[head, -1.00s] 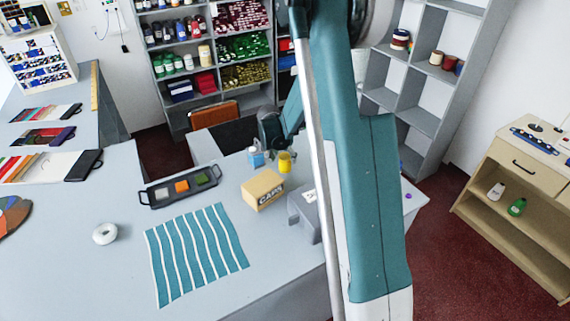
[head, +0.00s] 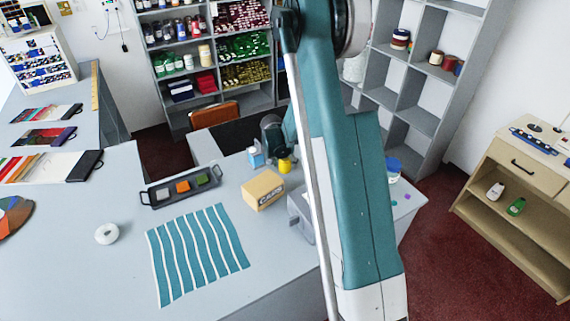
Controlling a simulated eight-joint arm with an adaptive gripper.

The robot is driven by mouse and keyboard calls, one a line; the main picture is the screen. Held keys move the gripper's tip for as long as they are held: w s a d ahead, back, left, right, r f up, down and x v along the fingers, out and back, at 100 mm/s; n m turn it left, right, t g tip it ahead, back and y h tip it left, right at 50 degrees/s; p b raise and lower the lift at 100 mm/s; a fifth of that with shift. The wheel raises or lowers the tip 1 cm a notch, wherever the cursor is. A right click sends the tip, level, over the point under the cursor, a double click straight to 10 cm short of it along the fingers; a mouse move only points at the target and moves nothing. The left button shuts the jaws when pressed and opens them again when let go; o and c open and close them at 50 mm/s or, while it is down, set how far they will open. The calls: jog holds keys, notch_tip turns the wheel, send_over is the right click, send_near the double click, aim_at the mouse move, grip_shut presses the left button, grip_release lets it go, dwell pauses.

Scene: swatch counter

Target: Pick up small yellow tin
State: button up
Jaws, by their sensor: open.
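The small yellow tin (head: 286,166) stands on the grey counter, behind the cardboard box and to the right of a small light-blue carton. My gripper (head: 284,154) comes down from my dark teal wrist right at the top of the tin. It is open. Its fingers are small and dark here, and I cannot tell whether they touch the tin. The upper part of the tin is partly hidden by the gripper.
The cardboard box (head: 263,190) stands just in front of the tin, the light-blue carton (head: 256,157) close on its left. A dark tray (head: 160,196) with coloured pieces and a striped teal cloth (head: 196,254) lie left. A blue-lidded jar (head: 393,168) stands right of my arm.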

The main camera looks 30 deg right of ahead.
dwell(0.6)
jog(key=c, duration=1.1)
jog(key=shift+r+b, duration=0.75)
jog(key=shift+r, duration=4.2)
